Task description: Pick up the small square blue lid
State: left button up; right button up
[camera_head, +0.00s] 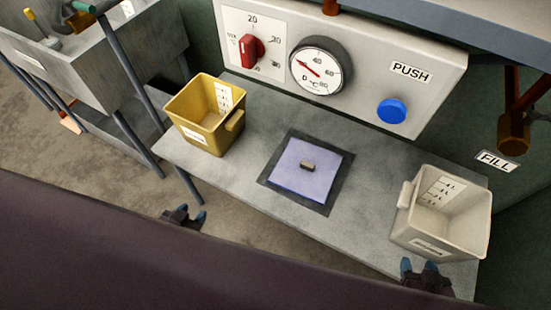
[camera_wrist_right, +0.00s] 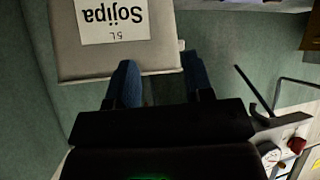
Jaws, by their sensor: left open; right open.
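My left gripper (camera_head: 187,214) is open and empty, low and to the left of the lid, by the bench's front edge. My right gripper (camera_head: 418,267) is open at the lower right, in front of the white container (camera_head: 470,239).
A yellow container (camera_head: 193,136) stands on the bench left of the lid. Behind is a panel with a red knob (camera_head: 250,50), a dial (camera_head: 318,70) and a blue button (camera_head: 391,111). The bench (camera_head: 260,125) around the lid is clear.

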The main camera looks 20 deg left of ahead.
aim_at(306, 170)
jog(key=z, duration=0.5)
jog(key=k+j+z, duration=0.1)
jog(key=j+z, duration=0.3)
jog(key=k+j+z, duration=0.2)
jog(key=j+z, duration=0.2)
jog(key=k+j+z, duration=0.3)
jog(key=k+j, duration=0.2)
jog(key=j, duration=0.2)
jog(key=k+j, duration=0.1)
jog(key=j, duration=0.2)
jog(key=k+j, duration=0.15)
jog(key=j, duration=0.15)
jog(key=k+j, duration=0.1)
jog(key=j, duration=0.2)
jog(key=i+j, duration=0.15)
jog(key=j, duration=0.15)
